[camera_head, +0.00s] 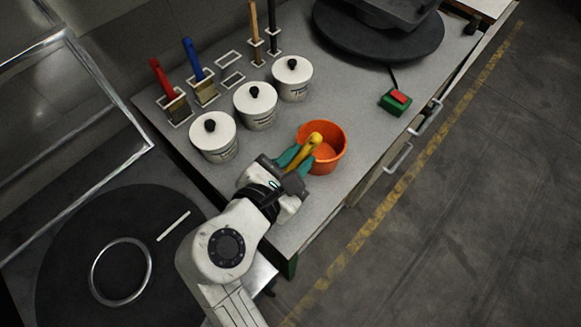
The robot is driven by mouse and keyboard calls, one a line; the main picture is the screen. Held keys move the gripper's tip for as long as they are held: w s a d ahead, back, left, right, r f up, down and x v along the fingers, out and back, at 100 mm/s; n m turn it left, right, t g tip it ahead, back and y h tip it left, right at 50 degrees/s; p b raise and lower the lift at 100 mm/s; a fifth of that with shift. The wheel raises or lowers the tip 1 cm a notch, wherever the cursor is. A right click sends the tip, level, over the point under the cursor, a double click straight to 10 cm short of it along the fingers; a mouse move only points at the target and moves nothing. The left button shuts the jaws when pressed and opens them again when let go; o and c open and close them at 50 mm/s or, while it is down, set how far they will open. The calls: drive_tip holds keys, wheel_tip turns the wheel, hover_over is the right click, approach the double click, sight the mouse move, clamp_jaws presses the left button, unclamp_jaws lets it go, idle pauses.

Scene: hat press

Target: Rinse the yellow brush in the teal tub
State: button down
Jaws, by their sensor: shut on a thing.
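The yellow brush (312,143) is in my gripper (298,157), which has teal fingers shut on it. The brush is tilted and its yellow handle shows over the left part of an orange tub (339,155). The tub stands on the grey bench top. I cannot tell whether the brush touches the tub's inside; its bristles are hidden. The only tub I see is orange; I see no teal tub.
White lidded pots (214,140) stand left of the tub. Behind them, a red-handled brush (166,82) and a blue-handled brush (196,65) stand in holders. A green box with a red button (400,97) lies right. The bench (372,140) is clear near the tub's right.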

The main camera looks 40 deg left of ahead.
wheel_tip(320, 180, up, 9)
drive_tip(key=p, duration=0.6)
drive_tip(key=shift+r+p, duration=0.2)
drive_tip(key=shift+p, duration=0.2)
idle(2.1)
drive_tip(key=shift+r, duration=2.05)
